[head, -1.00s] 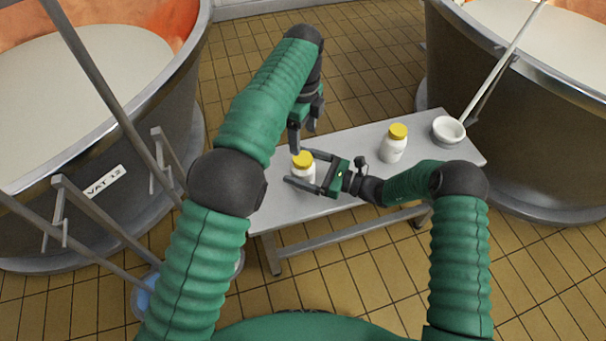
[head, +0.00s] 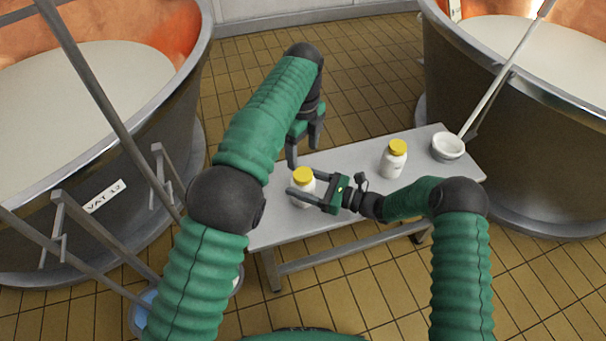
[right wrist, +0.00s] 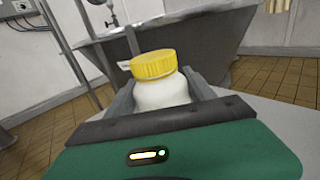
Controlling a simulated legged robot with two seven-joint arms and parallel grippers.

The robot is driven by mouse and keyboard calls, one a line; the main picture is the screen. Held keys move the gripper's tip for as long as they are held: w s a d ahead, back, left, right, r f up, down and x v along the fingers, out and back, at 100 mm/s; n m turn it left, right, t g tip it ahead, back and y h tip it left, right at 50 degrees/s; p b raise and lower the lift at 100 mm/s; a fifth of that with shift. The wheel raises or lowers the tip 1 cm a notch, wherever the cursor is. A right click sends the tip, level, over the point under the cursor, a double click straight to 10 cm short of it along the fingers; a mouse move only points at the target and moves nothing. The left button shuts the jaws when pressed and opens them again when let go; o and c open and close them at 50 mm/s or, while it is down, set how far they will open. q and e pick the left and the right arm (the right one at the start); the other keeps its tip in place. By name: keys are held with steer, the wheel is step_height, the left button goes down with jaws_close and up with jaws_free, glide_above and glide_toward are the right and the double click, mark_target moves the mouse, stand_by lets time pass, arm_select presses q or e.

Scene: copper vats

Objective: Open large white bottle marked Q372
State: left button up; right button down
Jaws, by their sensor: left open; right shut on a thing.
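A white bottle with a yellow cap (head: 304,178) stands upright at the left end of the grey table (head: 345,205). My right gripper (head: 303,187) reaches it from the right and is shut on its body below the cap. The right wrist view shows the same bottle (right wrist: 161,80) between the two fingers, with its cap on. My left gripper (head: 303,152) is open and empty, just above and behind the cap, fingers pointing down. A second white bottle with a yellow cap (head: 393,158) stands farther right on the table. I cannot read a Q372 mark on either bottle.
Large vats stand at left (head: 120,150) and right (head: 510,130). The table between the two bottles is mostly clear.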

mark_target(303, 173)
arm_select(q)
steer(key=shift+m, duration=0.8)
steer(key=shift+f+m, duration=0.2)
steer(key=shift+m, duration=0.2)
step_height(303, 173, down, 8)
steer(key=shift+r, duration=0.2)
